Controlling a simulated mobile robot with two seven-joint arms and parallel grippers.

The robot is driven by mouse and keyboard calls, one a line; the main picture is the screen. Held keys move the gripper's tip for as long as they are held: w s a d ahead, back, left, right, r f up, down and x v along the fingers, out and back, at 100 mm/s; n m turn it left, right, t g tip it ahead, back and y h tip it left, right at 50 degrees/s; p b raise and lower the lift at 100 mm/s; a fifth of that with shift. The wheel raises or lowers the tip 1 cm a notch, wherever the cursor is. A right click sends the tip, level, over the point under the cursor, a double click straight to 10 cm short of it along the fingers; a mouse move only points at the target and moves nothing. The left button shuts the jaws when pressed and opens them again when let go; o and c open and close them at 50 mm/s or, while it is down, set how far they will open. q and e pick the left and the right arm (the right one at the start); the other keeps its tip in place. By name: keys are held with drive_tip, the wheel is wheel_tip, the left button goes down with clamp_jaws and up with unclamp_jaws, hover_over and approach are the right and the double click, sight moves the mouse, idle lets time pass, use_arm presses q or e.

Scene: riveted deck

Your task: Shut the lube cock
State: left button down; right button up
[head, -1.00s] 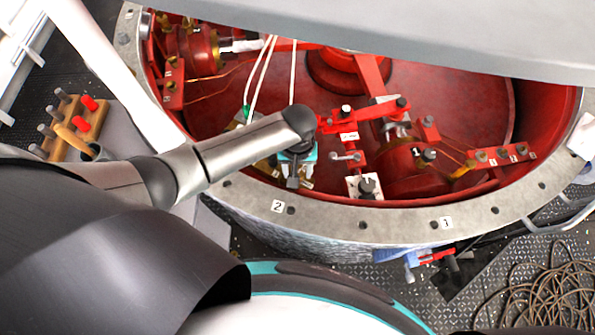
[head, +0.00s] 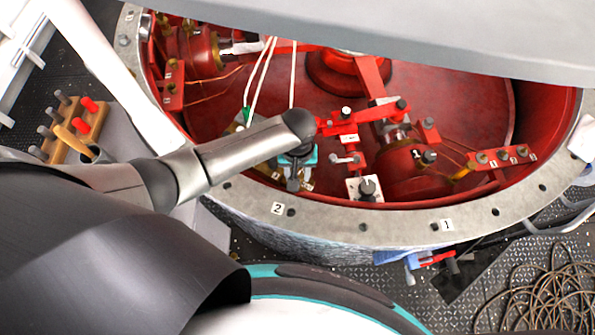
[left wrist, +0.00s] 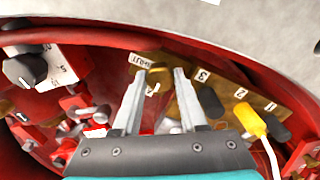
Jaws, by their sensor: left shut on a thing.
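My left gripper (head: 296,168) reaches over the ring's near rim into the red well; its arm hides much of that spot. In the left wrist view its two fingers (left wrist: 160,76) stand a little apart, shut on a brass-coloured piece (left wrist: 163,100) between them, which I take to be the lube cock's handle. The piece is mostly hidden by the fingers. Behind it is a brass plate (left wrist: 226,84) with a handwritten label and number tags. Whether the cock is open or shut cannot be told. My right gripper is not in view.
Beside the fingers are a dark handle (left wrist: 211,102) and a yellow plug (left wrist: 248,119) with a white cable. A black knob (left wrist: 19,72) is at the left. Red linkages (head: 350,122) lie right of the gripper. A grey cover (head: 450,35) overhangs the far side.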

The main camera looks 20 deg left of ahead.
use_arm(q)
drive_tip(key=m+p, duration=0.2)
drive_tip(key=m, duration=0.1)
drive_tip(key=shift+r, duration=0.15)
drive_tip(key=m+p, duration=0.2)
drive_tip(key=m, duration=0.3)
drive_tip(key=m+p, duration=0.1)
drive_tip(key=m, duration=0.3)
drive_tip(key=shift+m, duration=0.3)
drive_tip(key=m, duration=0.5)
drive_tip(key=shift+m, duration=0.3)
drive_tip(key=c, duration=0.7)
unclamp_jaws()
drive_tip(key=shift+c, duration=0.2)
